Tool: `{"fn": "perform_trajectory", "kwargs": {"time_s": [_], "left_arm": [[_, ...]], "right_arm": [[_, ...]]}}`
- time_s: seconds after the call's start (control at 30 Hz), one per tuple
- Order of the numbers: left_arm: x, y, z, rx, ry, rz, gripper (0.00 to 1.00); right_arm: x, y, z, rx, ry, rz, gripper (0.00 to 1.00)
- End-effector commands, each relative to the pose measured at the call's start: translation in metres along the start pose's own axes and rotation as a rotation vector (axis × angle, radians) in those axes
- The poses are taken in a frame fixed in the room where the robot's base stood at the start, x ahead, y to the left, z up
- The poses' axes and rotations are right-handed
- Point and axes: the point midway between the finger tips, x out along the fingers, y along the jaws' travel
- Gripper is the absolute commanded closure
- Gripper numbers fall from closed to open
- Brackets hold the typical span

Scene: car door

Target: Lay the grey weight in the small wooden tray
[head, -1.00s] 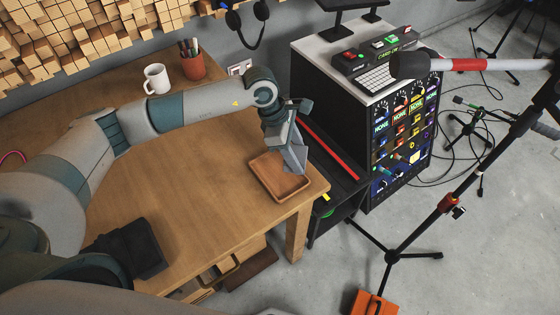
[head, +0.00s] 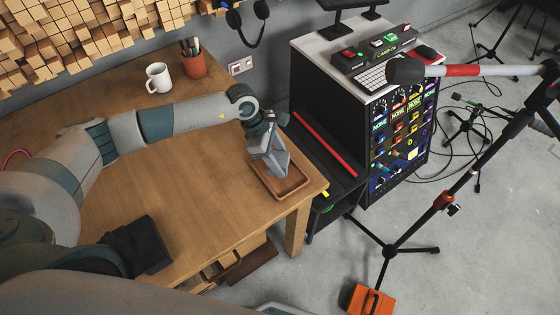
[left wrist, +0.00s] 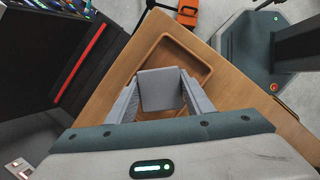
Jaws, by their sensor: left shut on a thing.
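The small wooden tray (head: 299,188) lies on the wooden table near its right corner. It also shows in the left wrist view (left wrist: 209,68), under the gripper. My left gripper (head: 272,163) points down over the tray. In the left wrist view its two fingers (left wrist: 162,95) are shut on the sides of the grey weight (left wrist: 160,86), a block with a flat grey face. The weight is above or inside the tray's outline; whether it touches the tray floor I cannot tell. The gripper hides part of the tray. My right gripper is not in view.
A white mug (head: 157,78) and a pen cup (head: 194,60) stand at the table's back. A rack of electronics (head: 395,130) stands to the right, past a low black unit with a red strip (head: 325,145). The table left of the tray is clear.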

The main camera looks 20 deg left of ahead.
Motion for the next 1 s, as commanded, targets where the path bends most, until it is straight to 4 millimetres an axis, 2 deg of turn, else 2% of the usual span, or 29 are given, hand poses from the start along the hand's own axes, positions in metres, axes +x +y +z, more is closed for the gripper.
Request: {"fn": "perform_trajectory", "kwargs": {"time_s": [0.03,0.2,0.6,0.63,0.7,1.0], "left_arm": [[0.003,0.000,0.000,-0.002,-0.001,-0.002,0.94],[0.015,0.000,-0.005,0.000,-0.002,0.001,0.94],[0.020,0.001,-0.007,0.001,-0.002,0.001,0.94],[0.020,0.000,-0.008,0.000,0.000,0.000,0.48],[0.019,0.000,-0.007,0.000,0.000,0.000,0.34],[0.019,0.000,-0.007,0.000,0.000,0.000,0.34]], "right_arm": [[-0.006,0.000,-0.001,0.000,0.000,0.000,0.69],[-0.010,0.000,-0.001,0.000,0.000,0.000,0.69],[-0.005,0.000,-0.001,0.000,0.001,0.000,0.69],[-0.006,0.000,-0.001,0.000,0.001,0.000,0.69],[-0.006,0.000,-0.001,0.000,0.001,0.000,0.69],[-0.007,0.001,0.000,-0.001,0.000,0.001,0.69]]}}
